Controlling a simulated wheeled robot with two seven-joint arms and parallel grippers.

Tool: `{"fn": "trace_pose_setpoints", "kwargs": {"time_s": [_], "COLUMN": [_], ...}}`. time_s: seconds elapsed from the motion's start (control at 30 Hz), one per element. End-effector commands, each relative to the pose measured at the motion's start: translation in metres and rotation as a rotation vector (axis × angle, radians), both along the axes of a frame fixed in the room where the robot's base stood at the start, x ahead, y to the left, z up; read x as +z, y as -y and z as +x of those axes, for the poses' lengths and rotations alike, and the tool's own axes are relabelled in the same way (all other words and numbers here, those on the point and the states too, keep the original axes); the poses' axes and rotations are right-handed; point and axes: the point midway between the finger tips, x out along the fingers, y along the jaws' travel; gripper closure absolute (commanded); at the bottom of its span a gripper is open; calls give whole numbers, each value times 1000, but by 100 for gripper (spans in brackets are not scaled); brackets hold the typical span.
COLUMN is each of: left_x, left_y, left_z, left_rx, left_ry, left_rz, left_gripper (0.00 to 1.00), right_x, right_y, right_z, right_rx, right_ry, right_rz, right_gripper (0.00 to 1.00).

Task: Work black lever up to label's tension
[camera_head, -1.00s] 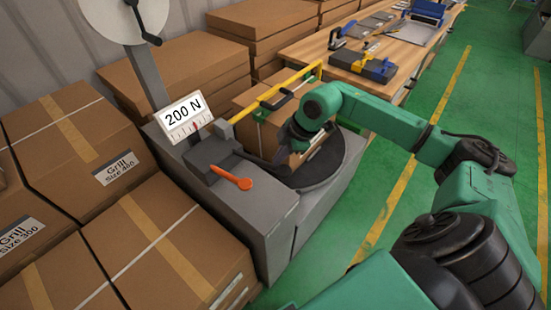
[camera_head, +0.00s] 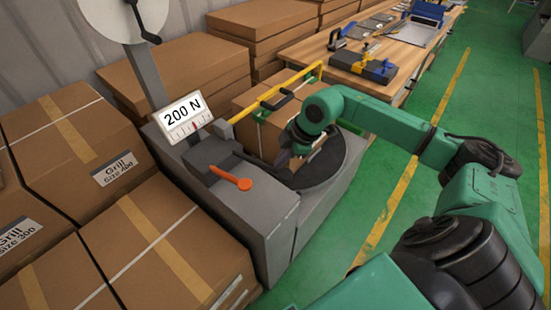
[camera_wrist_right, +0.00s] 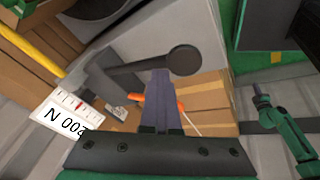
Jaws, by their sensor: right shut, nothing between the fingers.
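The tension label (camera_head: 183,115) reads 200 N above a scale with a red mark, on the grey machine. It also shows, turned over, in the right wrist view (camera_wrist_right: 62,118). The black lever (camera_wrist_right: 140,72) ends in a round knob (camera_wrist_right: 185,60) in the right wrist view. In the head view the lever is hard to separate from the dark parts around it. My right gripper (camera_head: 282,159) is beside it, fingers (camera_wrist_right: 160,100) shut and empty; I cannot tell whether they touch the lever. A green arm with a dark tip (camera_wrist_right: 262,100), apparently my left, shows small in the right wrist view; its jaws are unclear.
An orange handle (camera_head: 232,178) sticks out from the machine's front. A dark round plate (camera_head: 325,165) lies on its right side. Cardboard boxes (camera_head: 150,240) crowd the left. A yellow rail (camera_head: 265,95) stands behind. Green floor (camera_head: 440,140) is open at right.

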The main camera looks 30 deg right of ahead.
Motion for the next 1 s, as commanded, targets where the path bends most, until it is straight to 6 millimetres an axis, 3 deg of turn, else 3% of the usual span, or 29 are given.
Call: {"fn": "trace_pose_setpoints", "kwargs": {"time_s": [1.0], "left_x": [-11], "left_y": [0], "left_z": [0], "left_rx": [0], "left_ry": [0], "left_rz": [0], "left_gripper": [100], "right_x": [-14], "right_y": [2], "right_z": [-6], "right_rx": [1], "right_ry": [-7], "right_rz": [-2], "right_gripper": [100]}}
